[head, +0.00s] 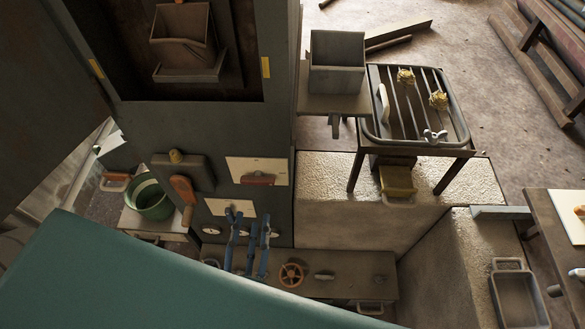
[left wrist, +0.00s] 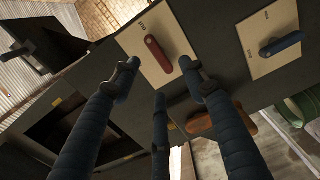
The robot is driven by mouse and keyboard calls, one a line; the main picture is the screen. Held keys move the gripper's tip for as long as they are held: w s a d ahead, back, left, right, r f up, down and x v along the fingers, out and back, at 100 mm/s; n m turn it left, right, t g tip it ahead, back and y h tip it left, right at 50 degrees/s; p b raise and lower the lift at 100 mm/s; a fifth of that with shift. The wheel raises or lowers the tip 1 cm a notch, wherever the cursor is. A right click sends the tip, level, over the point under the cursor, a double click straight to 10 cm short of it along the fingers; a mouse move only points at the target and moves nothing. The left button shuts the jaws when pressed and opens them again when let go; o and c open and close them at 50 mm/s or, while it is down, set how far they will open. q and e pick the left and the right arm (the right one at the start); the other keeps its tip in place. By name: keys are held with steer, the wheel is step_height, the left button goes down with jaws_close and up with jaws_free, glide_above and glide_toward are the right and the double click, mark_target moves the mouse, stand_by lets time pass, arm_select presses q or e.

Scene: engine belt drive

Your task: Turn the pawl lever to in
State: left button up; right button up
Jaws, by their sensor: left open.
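A white plate (left wrist: 135,45) with a red lever (left wrist: 158,53) is on the dark cabinet front. In the left wrist view the red lever sits tilted between small labels that I cannot read clearly. In the head view the red lever (head: 258,179) lies about level on its plate. A second white plate carries a dark blue lever (left wrist: 281,43). I cannot tell from the labels which lever is the pawl lever. My left gripper (head: 249,220) is open and empty, its blue fingers below the red lever's plate. In the left wrist view its fingertips (left wrist: 159,68) straddle the red lever's lower end, with contact unclear.
An orange-handled part (head: 183,188) and a green bucket (head: 154,201) are at the left. A shelf below holds an orange handwheel (head: 291,275). A rack tray (head: 461,140) stands at the right. Open floor (head: 480,70) lies beyond.

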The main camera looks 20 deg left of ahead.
mark_target(255, 183)
arm_select(q)
steer(key=shift+n, duration=0.3)
steer(key=p+x, duration=0.1)
steer(key=x, duration=0.2)
steer(key=p+x, duration=0.1)
steer(key=x, duration=0.3)
steer(key=a+r+p+x, duration=0.1)
steer(key=x, duration=0.2)
steer(key=shift+w, duration=0.25)
arm_select(e)
steer(key=r, duration=0.1)
steer(key=a+r, duration=0.1)
steer(key=s+r, duration=0.1)
steer(key=shift+a+r, duration=0.15)
steer(key=shift+a, duration=0.05)
